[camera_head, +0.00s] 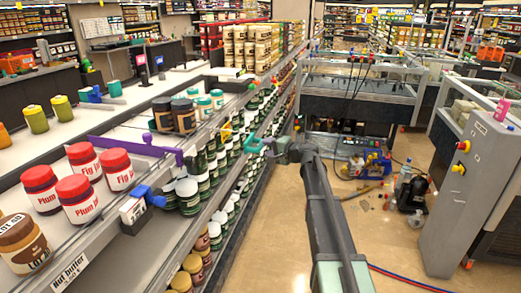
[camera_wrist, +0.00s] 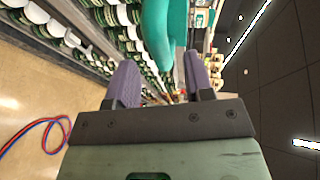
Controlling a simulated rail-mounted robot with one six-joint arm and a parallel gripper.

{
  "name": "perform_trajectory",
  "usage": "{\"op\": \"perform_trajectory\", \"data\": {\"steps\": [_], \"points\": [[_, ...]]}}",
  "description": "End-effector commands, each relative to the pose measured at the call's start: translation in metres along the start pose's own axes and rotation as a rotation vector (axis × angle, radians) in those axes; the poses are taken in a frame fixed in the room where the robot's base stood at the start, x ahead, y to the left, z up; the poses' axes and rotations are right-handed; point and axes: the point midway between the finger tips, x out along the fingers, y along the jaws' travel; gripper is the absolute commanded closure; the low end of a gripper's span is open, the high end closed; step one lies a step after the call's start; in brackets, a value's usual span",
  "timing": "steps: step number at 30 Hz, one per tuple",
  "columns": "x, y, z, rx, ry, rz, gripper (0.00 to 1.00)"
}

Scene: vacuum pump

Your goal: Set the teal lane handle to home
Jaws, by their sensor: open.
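The teal lane handle (camera_head: 253,145) sticks out from the shelf's front rail, at the right edge of the shelf in the head view. In the wrist view, the teal handle (camera_wrist: 158,28) is large and reaches down toward the gap between my fingers. My gripper (camera_head: 279,148) is at the handle's outer side, very near it. In the wrist view, my gripper (camera_wrist: 161,76) is open, with a purple-grey finger on each side of the gap. I cannot tell whether a finger touches the handle.
A purple handle (camera_head: 160,149), a blue handle (camera_head: 149,196) and a yellow handle (camera_head: 226,133) sit along the same shelf. Red-lidded jars (camera_head: 75,199) stand on top, and more jars fill lower shelves.

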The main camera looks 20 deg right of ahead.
Motion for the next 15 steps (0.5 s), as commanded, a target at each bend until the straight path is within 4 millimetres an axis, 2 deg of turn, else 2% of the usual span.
{"op": "perform_trajectory", "data": {"steps": [1, 3, 6, 15], "points": [[0.013, 0.002, -0.002, 0.000, -0.001, 0.000, 0.52], [0.027, 0.002, -0.001, 0.000, -0.001, 0.000, 0.52], [0.038, 0.001, -0.001, 0.001, 0.000, 0.000, 0.52], [0.043, 0.000, 0.000, 0.000, 0.000, 0.000, 0.52]]}}
